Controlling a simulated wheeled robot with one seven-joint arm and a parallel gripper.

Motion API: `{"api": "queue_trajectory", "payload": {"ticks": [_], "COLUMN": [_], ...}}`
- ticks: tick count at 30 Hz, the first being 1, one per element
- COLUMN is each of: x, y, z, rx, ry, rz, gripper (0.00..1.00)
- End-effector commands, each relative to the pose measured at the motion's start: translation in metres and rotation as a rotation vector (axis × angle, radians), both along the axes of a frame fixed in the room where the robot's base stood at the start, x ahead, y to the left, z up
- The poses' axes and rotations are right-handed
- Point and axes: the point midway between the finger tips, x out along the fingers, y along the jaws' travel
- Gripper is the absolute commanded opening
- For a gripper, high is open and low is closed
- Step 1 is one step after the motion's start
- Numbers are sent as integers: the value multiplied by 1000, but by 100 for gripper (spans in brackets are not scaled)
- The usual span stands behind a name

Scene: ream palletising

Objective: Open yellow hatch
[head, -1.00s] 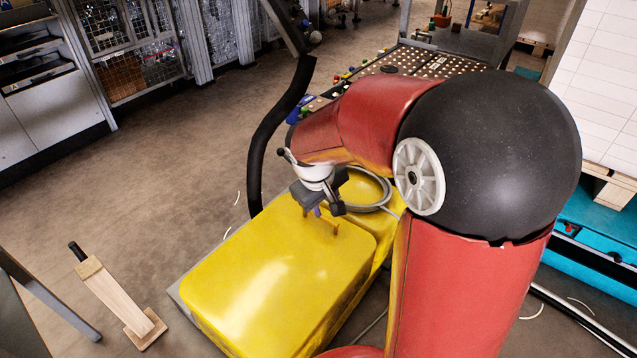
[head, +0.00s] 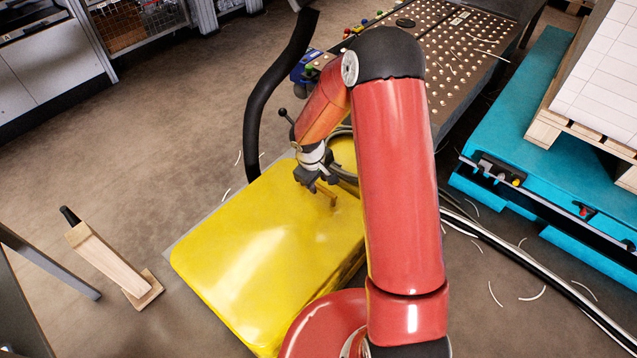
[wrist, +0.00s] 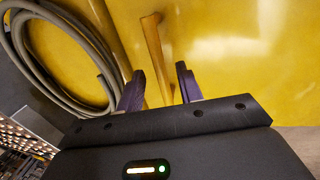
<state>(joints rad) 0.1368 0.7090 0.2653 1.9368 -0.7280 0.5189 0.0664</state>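The yellow hatch (head: 250,265) is a large glossy lid lying flat and shut in the head view; it also fills much of the wrist view (wrist: 240,45). Its yellow bar handle (head: 332,196) stands near the far right edge. My gripper (head: 318,187) is at the handle, with its fingers pointing towards the hatch. In the wrist view, the two purple fingers (wrist: 160,84) are apart, and the handle (wrist: 155,50) shows in the gap between them. I see no finger clearly pressing on it. The handle's lower end is partly hidden by the gripper body.
A coiled grey hose (wrist: 60,50) lies beside the handle. A black curved tube (head: 270,95) rises behind the hatch. A wooden stand (head: 108,262) is on the floor at left, and a perforated table (head: 455,60) and a blue platform (head: 530,130) are at right. Open floor lies left.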

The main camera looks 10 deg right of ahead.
Motion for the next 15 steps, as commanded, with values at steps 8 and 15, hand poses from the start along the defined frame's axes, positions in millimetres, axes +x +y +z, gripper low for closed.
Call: {"api": "queue_trajectory", "payload": {"ticks": [8, 15], "x": [2, 2], "y": [-2, -2], "z": [-13, -13], "rx": [0, 1], "ry": [-1, -1], "rz": [0, 0], "gripper": [36, 26]}}
